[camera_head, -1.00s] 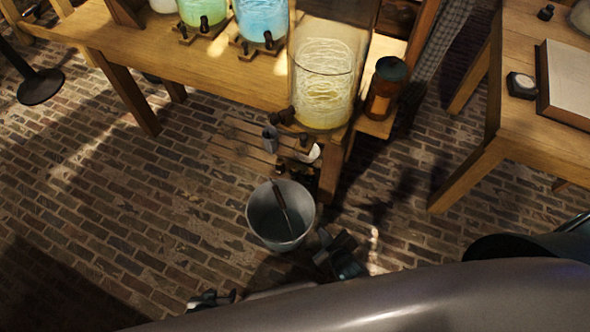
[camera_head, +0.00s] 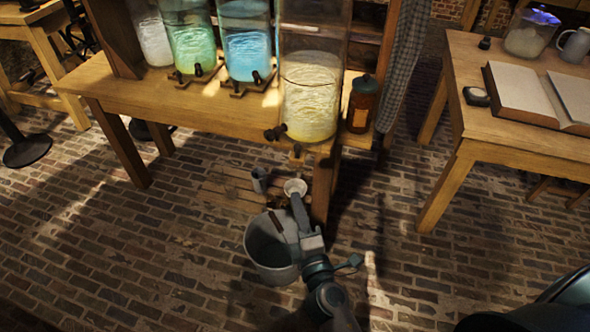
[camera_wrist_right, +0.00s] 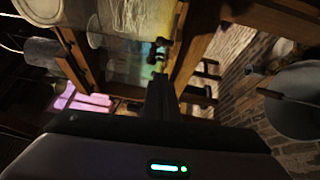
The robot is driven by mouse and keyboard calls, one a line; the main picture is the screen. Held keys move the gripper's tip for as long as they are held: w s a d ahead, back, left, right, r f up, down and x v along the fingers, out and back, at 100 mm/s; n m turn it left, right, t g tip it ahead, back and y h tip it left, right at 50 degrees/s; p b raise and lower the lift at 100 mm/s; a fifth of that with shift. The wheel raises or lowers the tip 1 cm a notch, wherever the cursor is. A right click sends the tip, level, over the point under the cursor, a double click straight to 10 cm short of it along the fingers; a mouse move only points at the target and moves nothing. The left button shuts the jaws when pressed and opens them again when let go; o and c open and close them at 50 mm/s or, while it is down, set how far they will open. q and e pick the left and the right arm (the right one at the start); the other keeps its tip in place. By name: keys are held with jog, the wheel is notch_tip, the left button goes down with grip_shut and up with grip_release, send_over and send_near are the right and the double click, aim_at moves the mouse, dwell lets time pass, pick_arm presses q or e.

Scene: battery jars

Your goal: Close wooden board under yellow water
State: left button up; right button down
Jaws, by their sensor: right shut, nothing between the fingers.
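The large glass jar with yellow water (camera_head: 310,105) stands at the right end of the wooden bench, with dark taps low on its front. A small wooden board (camera_head: 297,152) sticks out below it at the bench edge. My right gripper (camera_head: 297,208) is shut and empty. In the head view it appears below the board, apart from it, near the bucket and a white round item. In the right wrist view the dark gripper (camera_wrist_right: 160,82) points up towards the jar and its taps; the board is hard to make out there. My left gripper is not in view.
A metal bucket (camera_head: 270,250) stands on the brick floor beside my right arm. A grey cup (camera_head: 259,180) and a white round item (camera_head: 295,187) are under the bench. The blue jar (camera_head: 246,50) and a brown jar (camera_head: 362,103) flank the yellow one. A table (camera_head: 465,130) stands right.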

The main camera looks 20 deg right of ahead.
jog(key=shift+w, duration=0.1)
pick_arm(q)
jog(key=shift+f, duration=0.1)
pick_arm(e)
jog(key=shift+w, duration=0.1)
jog(key=p, duration=0.2)
send_near(297, 163)
jog(key=w+a+r, duration=0.2)
jog(key=a+r, duration=0.1)
jog(key=a, duration=0.1)
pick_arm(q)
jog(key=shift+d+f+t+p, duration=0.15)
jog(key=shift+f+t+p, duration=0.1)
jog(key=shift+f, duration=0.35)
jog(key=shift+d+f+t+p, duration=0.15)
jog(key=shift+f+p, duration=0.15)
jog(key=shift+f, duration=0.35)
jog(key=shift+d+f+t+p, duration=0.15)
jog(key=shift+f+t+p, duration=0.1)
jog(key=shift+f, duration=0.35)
pick_arm(e)
jog(key=w+d, duration=0.3)
jog(key=w, duration=0.2)
jog(key=shift+d+r, duration=0.25)
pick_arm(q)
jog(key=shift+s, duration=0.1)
pick_arm(e)
jog(key=shift+w, duration=0.1)
jog(key=shift+w, duration=0.1)
